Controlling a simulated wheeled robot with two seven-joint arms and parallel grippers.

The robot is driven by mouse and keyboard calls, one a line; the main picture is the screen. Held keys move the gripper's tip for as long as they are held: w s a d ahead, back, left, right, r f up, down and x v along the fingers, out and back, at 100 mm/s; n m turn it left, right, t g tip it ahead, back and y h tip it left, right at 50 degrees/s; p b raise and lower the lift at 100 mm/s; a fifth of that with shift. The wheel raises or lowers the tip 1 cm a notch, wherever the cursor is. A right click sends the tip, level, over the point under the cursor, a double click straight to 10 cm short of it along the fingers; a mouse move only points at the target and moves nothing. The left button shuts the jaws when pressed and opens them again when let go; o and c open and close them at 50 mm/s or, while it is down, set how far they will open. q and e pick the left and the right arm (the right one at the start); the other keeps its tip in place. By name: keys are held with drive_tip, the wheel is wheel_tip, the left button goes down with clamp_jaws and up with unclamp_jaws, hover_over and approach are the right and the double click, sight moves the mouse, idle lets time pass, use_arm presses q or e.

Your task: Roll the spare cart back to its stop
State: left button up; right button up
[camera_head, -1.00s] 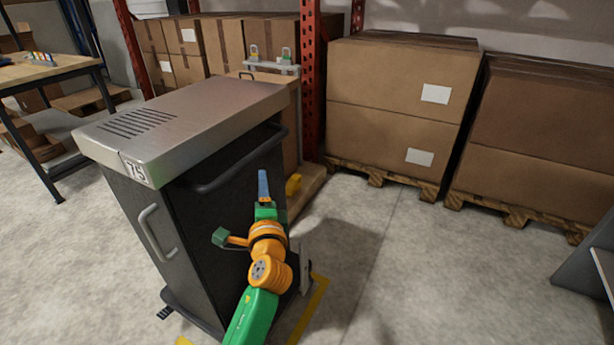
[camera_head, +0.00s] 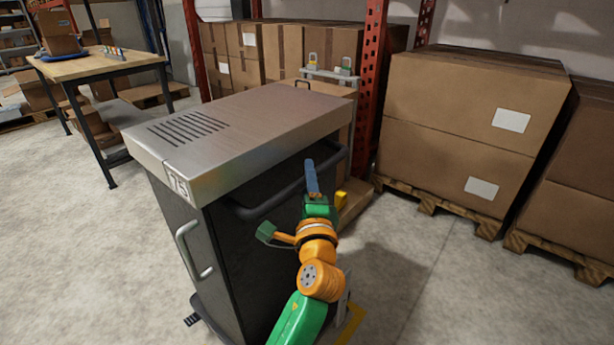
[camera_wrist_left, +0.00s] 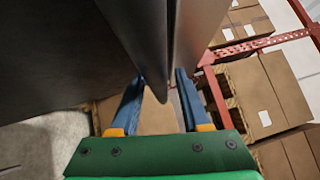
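The cart (camera_head: 270,112) is a dark cabinet with a grey metal top, slots and the number 75. It stands upright on the floor at centre left in the head view. A tubular push handle (camera_head: 263,206) runs along its right-facing side. My left gripper (camera_head: 311,172) is at this handle, its blue fingers pointing up across the bar. In the left wrist view the blue fingers (camera_wrist_left: 160,98) are spread, with a grey edge of the cart or handle between them and gaps showing on both sides. Their exact tips are partly hidden. My right gripper is not in view.
Large cartons on pallets (camera_head: 470,120) stand at the right. A red rack post (camera_head: 371,85) and more boxes (camera_head: 265,55) are behind the cart. A workbench (camera_head: 95,66) is at the left. Yellow floor tape (camera_head: 352,325) shows beside the cart.

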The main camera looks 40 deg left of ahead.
use_arm(q)
drive_tip(key=shift+f, duration=0.1)
clamp_jaws()
idle(1.1)
